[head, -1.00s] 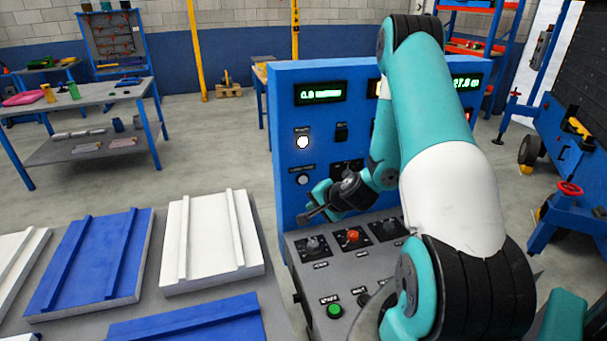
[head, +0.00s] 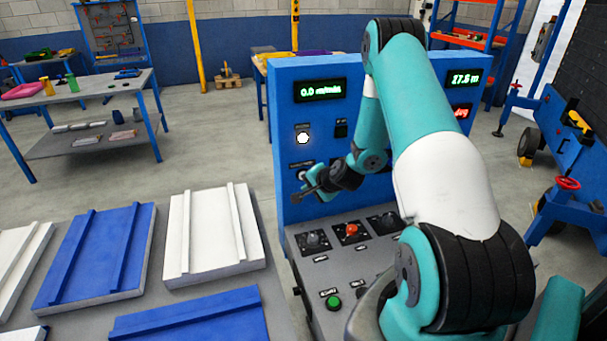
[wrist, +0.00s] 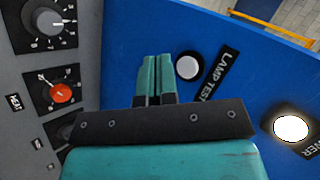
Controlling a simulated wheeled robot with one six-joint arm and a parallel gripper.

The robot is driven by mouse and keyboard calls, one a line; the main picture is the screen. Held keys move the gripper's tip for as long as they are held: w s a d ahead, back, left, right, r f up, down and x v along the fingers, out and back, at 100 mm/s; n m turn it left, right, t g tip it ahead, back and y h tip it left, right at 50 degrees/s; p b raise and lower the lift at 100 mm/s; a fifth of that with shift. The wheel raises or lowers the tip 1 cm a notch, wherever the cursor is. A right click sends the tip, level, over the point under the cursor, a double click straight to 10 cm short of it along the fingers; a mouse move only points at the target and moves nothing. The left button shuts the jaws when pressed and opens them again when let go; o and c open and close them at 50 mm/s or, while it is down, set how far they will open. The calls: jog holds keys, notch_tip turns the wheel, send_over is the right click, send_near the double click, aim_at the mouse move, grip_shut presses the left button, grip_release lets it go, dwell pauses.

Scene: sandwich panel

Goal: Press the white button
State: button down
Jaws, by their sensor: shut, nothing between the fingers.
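A pale white button (wrist: 188,67) labelled LAMP TEST sits on the blue upright panel (wrist: 225,28), just right of my fingertips in the wrist view. In the head view the button (head: 303,175) shows just above my gripper (head: 304,192). A brightly lit round white lamp or button (head: 303,138) sits higher on the panel; it also shows in the wrist view (wrist: 291,128), its label partly cut off. My gripper (wrist: 156,62) is shut and empty, its fingers close together near the panel. I cannot tell whether the tips touch it.
A grey sloping console with a red knob (head: 352,231), dark dials and a green button (head: 333,302) lies below the gripper. White and blue panels (head: 95,250) lie on a grey table at the left. Green displays (head: 320,90) are at the panel's top.

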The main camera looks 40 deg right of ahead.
jog(key=shift+w+d, duration=0.25)
jog(key=shift+w, duration=0.3)
jog(key=shift+w+d, duration=0.25)
jog(key=shift+w, duration=0.25)
jog(key=shift+w, duration=0.1)
dwell(1.3)
jog(key=shift+w+d, duration=0.15)
jog(key=shift+w, duration=0.1)
jog(key=shift+w+d, duration=0.2)
jog(key=shift+w, duration=0.2)
dwell(0.6)
jog(key=shift+s, duration=0.1)
jog(key=shift+s+a+b, duration=0.35)
jog(key=shift+s, duration=0.35)
jog(key=s, duration=0.1)
jog(key=s+a, duration=0.1)
jog(key=s, duration=0.1)
jog(key=s+a+b, duration=0.1)
jog(key=shift+s+a, duration=0.1)
jog(key=shift+s, duration=0.15)
